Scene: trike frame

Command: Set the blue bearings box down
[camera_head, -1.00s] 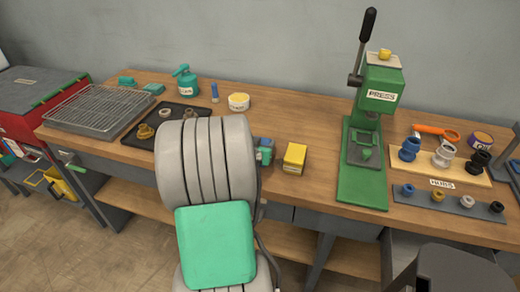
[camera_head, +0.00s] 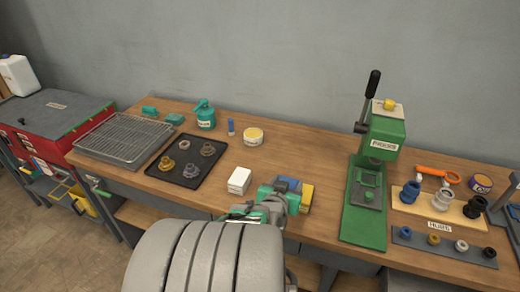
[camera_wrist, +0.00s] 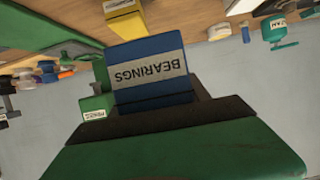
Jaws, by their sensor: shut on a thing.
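The blue bearings box (camera_head: 288,183) shows just beyond my gripper (camera_head: 279,191) in the head view, over the wooden bench (camera_head: 330,160). The wrist view shows the box (camera_wrist: 150,65) up close, with its grey BEARINGS label upside down. My gripper (camera_wrist: 155,113) is shut on the box there. A yellow box (camera_head: 306,198) is close to the blue box, on its right in the head view. I cannot tell whether they touch, or whether the blue box's underside meets the bench. My arm hides part of the bench in front.
A white box (camera_head: 239,181) stands left of my gripper. A black tray (camera_head: 160,175) with several rings lies farther left. The green press (camera_head: 363,205) stands to the right, and a hub stand (camera_head: 440,208) beyond it. Bare bench lies behind the held box.

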